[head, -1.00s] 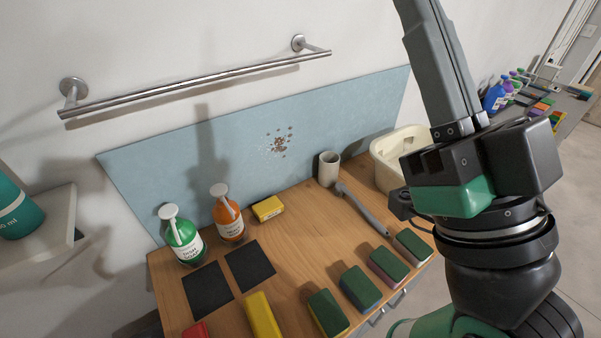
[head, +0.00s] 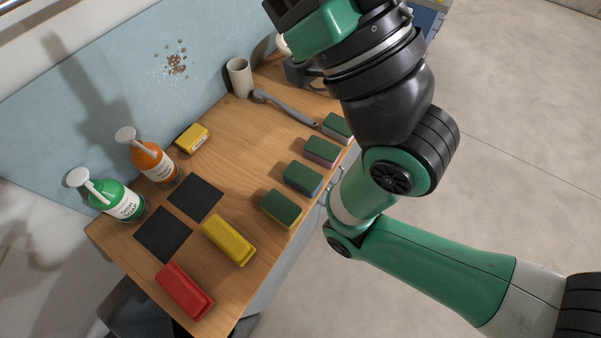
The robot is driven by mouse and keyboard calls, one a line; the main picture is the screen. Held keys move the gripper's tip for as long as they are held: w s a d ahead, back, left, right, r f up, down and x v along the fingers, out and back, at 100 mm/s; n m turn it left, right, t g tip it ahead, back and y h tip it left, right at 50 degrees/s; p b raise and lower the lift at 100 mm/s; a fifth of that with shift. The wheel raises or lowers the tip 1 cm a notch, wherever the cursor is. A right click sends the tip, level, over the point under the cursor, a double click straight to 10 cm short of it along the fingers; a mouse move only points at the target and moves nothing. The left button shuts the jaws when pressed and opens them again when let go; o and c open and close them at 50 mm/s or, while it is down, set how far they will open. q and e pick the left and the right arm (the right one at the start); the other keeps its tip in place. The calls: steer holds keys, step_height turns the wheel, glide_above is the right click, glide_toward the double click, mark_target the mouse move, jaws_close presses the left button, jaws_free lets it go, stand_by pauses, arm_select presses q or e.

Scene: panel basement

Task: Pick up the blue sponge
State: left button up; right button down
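The blue sponge (head: 303,179) lies on the wooden table, in the row of green-topped sponges along its right edge; its blue lower part shows on the near side. It sits between a yellow-based sponge (head: 281,208) and a pink-based sponge (head: 321,151). My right arm crosses the right side and top of the head view; its gripper fingers lie outside the picture. My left gripper is not in view.
A pale-based sponge (head: 337,128) is farther up the row, beside a grey brush (head: 285,108). A cup (head: 240,77), two pump bottles (head: 152,155), dark pads (head: 195,197), a yellow block (head: 228,240) and a red block (head: 184,290) stand on the table. Mid-table wood is bare.

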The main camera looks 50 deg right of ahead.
steer(key=c, duration=1.5)
jaws_free()
steer(key=shift+c, duration=0.2)
steer(key=o, duration=1.5)
